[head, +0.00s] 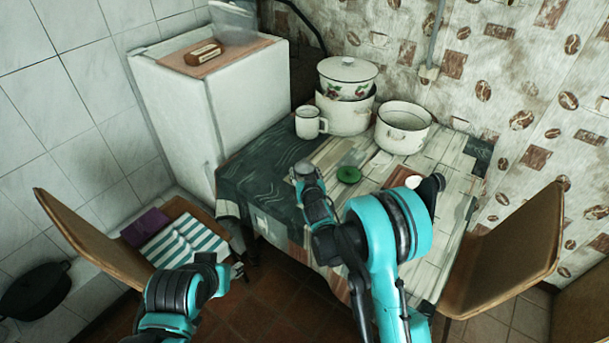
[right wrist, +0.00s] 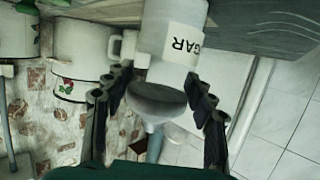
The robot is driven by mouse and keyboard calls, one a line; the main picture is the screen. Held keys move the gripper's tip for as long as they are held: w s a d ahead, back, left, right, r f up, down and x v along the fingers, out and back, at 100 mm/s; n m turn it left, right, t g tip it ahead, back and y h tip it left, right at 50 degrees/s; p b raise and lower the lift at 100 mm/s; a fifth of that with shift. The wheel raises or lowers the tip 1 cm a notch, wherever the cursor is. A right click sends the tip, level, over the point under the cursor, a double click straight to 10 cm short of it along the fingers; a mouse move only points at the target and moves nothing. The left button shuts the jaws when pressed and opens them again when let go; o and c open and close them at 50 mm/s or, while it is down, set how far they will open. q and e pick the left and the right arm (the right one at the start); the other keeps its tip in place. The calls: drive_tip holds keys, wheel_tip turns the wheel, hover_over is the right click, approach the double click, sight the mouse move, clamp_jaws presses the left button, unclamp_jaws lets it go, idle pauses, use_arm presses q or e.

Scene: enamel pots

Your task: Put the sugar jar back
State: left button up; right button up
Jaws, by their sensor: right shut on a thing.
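The sugar jar (right wrist: 155,60) is pale, with a white label reading "GAR" in the right wrist view; the rest of the word is out of sight. My right gripper (right wrist: 158,105) has its dark fingers on both sides of the jar's grey rounded end. In the head view my right gripper (head: 316,200) is over the table, with the jar (head: 303,172) at its fingertips. I cannot tell whether the jar touches the table. My left gripper (head: 237,269) is low beside the chair, small and partly hidden; its jaws are unclear.
On the table (head: 330,160) stand a white mug (head: 310,122), a lidded pot (head: 347,78) on a larger pot (head: 345,115), and an open pot (head: 403,128). A fridge (head: 215,95) stands left; chairs (head: 510,250) flank the table.

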drive_tip(key=shift+r, duration=0.1)
drive_tip(key=o, duration=1.5)
